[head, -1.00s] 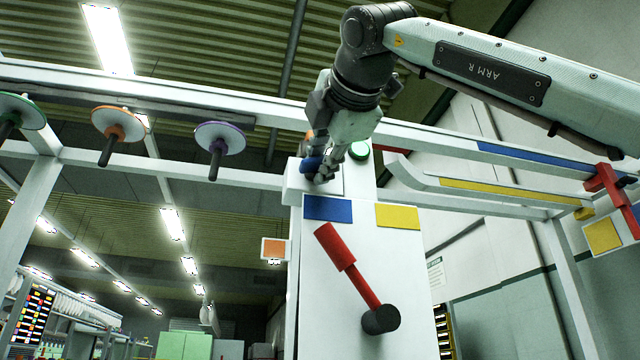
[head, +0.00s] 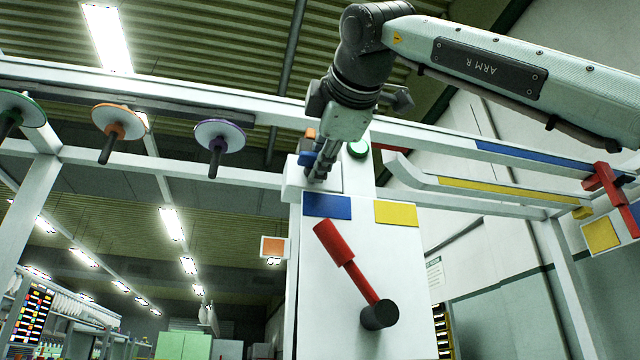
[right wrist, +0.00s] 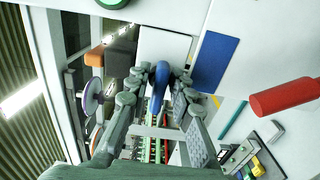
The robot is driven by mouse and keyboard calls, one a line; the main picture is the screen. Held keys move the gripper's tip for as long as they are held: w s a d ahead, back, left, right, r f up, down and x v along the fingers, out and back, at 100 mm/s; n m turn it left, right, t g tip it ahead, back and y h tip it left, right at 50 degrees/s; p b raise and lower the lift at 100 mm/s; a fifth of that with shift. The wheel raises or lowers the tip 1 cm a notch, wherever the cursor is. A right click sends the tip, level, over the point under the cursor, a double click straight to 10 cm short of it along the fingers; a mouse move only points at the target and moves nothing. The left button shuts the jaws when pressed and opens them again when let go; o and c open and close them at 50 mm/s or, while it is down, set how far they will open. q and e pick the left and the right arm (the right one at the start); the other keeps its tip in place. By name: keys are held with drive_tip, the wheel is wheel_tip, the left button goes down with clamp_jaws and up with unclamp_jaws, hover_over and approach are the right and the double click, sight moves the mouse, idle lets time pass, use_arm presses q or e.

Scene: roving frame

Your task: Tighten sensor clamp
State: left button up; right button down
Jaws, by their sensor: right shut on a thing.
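A blue knob (head: 308,159) sits at a white block (head: 298,190) on top of the white panel (head: 345,270); I take it for the clamp's handle. My right gripper (head: 319,170) is at this knob, coming from above, and covers much of it. In the right wrist view the blue knob (right wrist: 160,84) stands edge-on between the two fingertips (right wrist: 164,76) of my right gripper, which is shut on it. The white block (right wrist: 163,45) lies just beyond. My left gripper is in neither view.
A red lever (head: 345,255) is on the panel below, under a blue plate (head: 327,206) and a yellow plate (head: 397,214). A green button (head: 358,149) is close to the gripper's right. Discs with dark handles (head: 220,135) hang at the left. White rails (head: 500,195) run right.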

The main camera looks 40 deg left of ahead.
drive_tip(key=c, duration=1.6)
unclamp_jaws()
drive_tip(key=v, duration=1.2)
drive_tip(key=shift+s, duration=0.1)
